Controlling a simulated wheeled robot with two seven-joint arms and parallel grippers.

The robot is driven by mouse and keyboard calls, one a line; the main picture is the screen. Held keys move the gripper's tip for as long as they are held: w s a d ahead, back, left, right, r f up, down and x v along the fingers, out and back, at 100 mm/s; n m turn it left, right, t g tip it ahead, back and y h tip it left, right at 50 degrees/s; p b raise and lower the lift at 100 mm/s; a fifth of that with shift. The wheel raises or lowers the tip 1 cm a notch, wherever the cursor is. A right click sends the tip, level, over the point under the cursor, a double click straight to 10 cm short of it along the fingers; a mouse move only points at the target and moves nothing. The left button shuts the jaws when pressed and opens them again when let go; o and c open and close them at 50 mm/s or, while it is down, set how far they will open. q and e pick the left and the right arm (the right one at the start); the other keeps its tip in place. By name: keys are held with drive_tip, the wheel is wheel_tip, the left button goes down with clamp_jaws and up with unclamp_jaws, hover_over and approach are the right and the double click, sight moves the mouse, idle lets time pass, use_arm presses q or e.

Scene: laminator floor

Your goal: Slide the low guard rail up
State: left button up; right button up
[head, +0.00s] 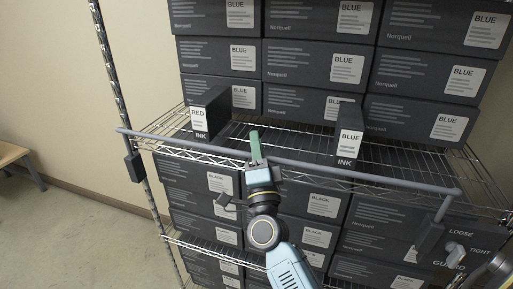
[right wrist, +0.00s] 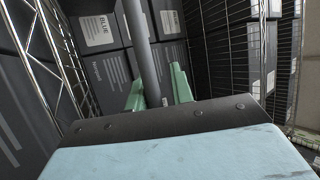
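The low guard rail (head: 380,178) is a grey bar across the front of the wire shelf, with a dark bracket at each end. It slopes down to the right in the head view. My right gripper (head: 255,148) is at the rail, left of its middle. In the right wrist view the rail (right wrist: 146,50) runs between the two green fingers (right wrist: 160,92). The fingers stand apart, with a gap visible between the rail and the right finger. Whether the left finger touches it is unclear. My left gripper is not in view.
Dark cartons fill the shelves above and below. A light knob (head: 455,252) sits by a GUARD sign marked LOOSE and TIGHT at lower right.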

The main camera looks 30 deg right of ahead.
drive_tip(key=shift+s+a+f, duration=0.1)
drive_tip(key=shift+f, duration=0.1)
drive_tip(key=b+v, duration=0.3)
drive_tip(key=v, duration=1)
drive_tip(key=shift+f, duration=0.1)
